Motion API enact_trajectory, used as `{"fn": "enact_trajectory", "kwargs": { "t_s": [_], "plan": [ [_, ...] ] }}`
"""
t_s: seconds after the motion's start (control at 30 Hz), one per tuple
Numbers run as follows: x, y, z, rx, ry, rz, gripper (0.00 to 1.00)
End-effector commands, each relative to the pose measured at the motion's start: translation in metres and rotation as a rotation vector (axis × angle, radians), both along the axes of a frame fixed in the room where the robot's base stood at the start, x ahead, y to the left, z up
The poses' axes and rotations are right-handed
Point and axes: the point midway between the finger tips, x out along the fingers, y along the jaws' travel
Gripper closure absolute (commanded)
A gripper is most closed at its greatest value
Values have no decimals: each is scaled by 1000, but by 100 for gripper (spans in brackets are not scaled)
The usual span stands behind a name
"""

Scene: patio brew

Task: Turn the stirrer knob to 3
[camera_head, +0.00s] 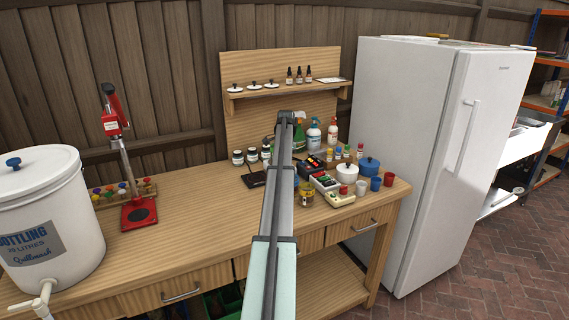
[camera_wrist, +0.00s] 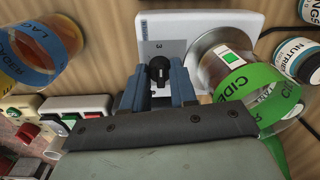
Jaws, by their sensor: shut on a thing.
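The stirrer (camera_wrist: 150,30) is a white box with a grey front panel and a round metal plate, seen in the wrist view. Its black knob (camera_wrist: 159,69) sits on the panel. My gripper (camera_wrist: 158,78) has its two blue-grey fingers on either side of the knob and is shut on it. In the head view my arm covers the stirrer, the knob and my fingertips.
A clear jar with a green cider label (camera_wrist: 246,84) stands close right of my fingers. An amber jar with a blue label (camera_wrist: 38,48) is at the left, above a device with coloured buttons (camera_wrist: 75,116). In the head view a white pot (camera_head: 347,174) and spray bottles (camera_head: 314,136) crowd the bench.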

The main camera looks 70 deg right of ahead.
Motion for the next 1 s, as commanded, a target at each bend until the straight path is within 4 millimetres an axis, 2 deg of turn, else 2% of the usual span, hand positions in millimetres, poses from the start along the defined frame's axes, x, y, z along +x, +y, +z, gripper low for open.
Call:
{"fn": "enact_trajectory", "kwargs": {
  "t_s": [0.23, 0.27, 0.5, 0.83, 1.0],
  "plan": [
    [0, 0, 0, 0, -1, -2, 100],
    [0, 0, 0, 0, -1, -2, 71],
    [0, 0, 0, 0, -1, 0, 48],
    [0, 0, 4, -1, -1, 1, 48],
    [-1, 0, 23, -2, -1, 1, 48]
  ]
}}
